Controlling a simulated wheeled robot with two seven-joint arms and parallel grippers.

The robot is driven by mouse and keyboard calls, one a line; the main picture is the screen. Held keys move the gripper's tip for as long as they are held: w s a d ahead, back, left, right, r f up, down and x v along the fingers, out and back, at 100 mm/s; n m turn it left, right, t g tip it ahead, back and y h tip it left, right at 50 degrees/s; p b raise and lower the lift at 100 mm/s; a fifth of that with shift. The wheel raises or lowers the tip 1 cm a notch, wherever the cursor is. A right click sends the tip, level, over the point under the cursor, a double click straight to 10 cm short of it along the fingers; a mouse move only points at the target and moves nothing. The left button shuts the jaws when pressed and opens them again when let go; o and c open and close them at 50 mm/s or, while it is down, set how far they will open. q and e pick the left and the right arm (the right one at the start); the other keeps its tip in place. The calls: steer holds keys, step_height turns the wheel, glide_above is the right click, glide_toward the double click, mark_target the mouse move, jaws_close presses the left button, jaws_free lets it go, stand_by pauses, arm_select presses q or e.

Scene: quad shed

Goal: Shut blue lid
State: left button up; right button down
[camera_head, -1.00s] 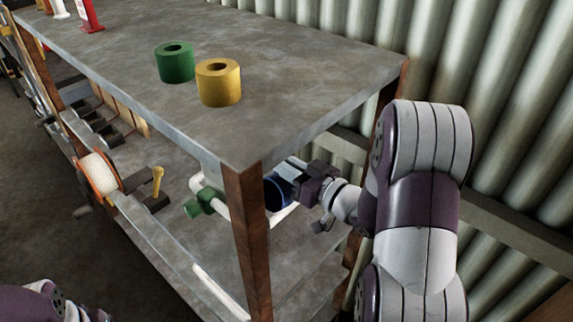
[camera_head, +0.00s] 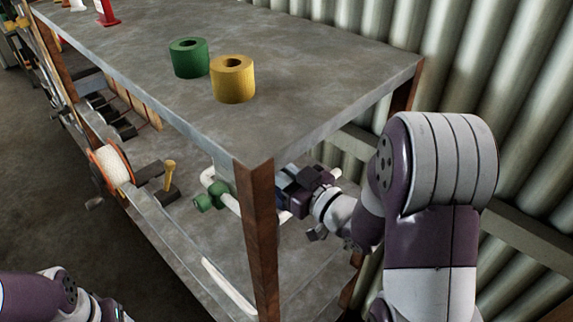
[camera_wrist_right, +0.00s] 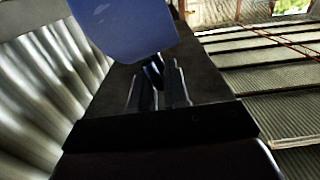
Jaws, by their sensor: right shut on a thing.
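The blue lid (camera_wrist_right: 125,28) fills the upper middle of the right wrist view as a smooth blue panel, just above the fingers. In the head view it is mostly hidden behind the wooden corner post and my gripper. My right gripper (camera_head: 284,190) reaches under the shelf top, just right of that post. In the wrist view its fingers (camera_wrist_right: 158,84) are close together at the lid's lower edge, shut on it; the exact contact is hard to see. My left arm shows only at the bottom left of the head view, its gripper out of frame.
The wooden corner post (camera_head: 261,240) stands right beside my right gripper. White pipe with a green valve (camera_head: 213,197) is left of it. Green (camera_head: 189,60) and yellow (camera_head: 233,80) rolls sit on the shelf top (camera_head: 310,75). A corrugated wall (camera_head: 480,50) closes the right.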

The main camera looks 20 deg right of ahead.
steer(key=shift+s+a+f, duration=0.2)
steer(key=shift+s+a, duration=0.1)
steer(key=shift+a, duration=0.35)
steer(key=c, duration=1.2)
jaws_free()
steer(key=shift+s+d, duration=0.25)
steer(key=shift+s, duration=0.15)
steer(key=v, duration=1.1)
steer(key=shift+s, duration=0.35)
